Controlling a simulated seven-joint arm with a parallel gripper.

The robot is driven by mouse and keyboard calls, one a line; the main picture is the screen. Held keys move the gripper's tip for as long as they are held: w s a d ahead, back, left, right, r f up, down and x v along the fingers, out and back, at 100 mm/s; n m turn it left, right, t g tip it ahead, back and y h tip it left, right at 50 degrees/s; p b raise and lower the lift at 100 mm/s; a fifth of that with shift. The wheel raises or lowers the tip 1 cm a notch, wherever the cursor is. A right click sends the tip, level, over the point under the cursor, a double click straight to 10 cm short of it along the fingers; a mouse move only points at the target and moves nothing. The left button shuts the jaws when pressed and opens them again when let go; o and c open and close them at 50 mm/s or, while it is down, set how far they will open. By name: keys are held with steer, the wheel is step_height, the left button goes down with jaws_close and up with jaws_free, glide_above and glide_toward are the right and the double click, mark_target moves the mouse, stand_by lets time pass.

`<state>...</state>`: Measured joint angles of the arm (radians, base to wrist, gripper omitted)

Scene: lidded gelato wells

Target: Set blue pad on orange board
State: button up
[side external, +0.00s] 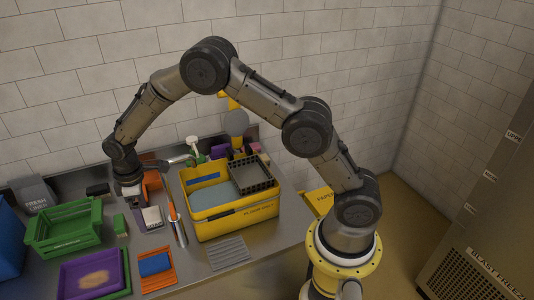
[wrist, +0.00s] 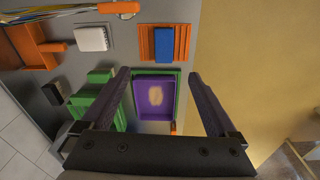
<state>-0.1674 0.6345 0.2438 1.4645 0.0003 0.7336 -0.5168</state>
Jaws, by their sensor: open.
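The blue pad (side external: 154,265) lies flat on the ribbed orange board (side external: 144,284) at the front of the counter. In the wrist view the blue pad (wrist: 164,45) lies across the right part of the orange board (wrist: 146,43), with orange strips showing on both sides. My gripper (wrist: 160,73) is open with nothing between its fingers. It is apart from the pad, which lies beyond the fingertips in the wrist view. In the side view my gripper (side external: 132,198) is above the counter, behind and left of the board; its fingertips are hard to make out.
A purple tray (side external: 66,288) on a green base is left of the board. A green crate (side external: 62,246) stands behind it. A yellow bin (side external: 235,224) with a grey basket, a metal cup (side external: 180,236) and a grey ribbed mat (side external: 228,252) are to the right.

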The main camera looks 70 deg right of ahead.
steer(key=s+d+r+m+t, duration=0.1)
steer(key=s+d+r+m, duration=0.15)
steer(key=s+r, duration=0.7)
steer(key=s+d+r+m+t, duration=0.25)
steer(key=s+r, duration=0.35)
steer(key=r, duration=0.6)
steer(key=s+d+r+m+t, duration=0.1)
steer(key=s+d+m, duration=0.1)
steer(key=s, duration=1.6)
steer(key=shift+s+d+r+m, duration=0.2)
steer(key=shift+s+d+m, duration=0.15)
steer(key=shift+d, duration=0.4)
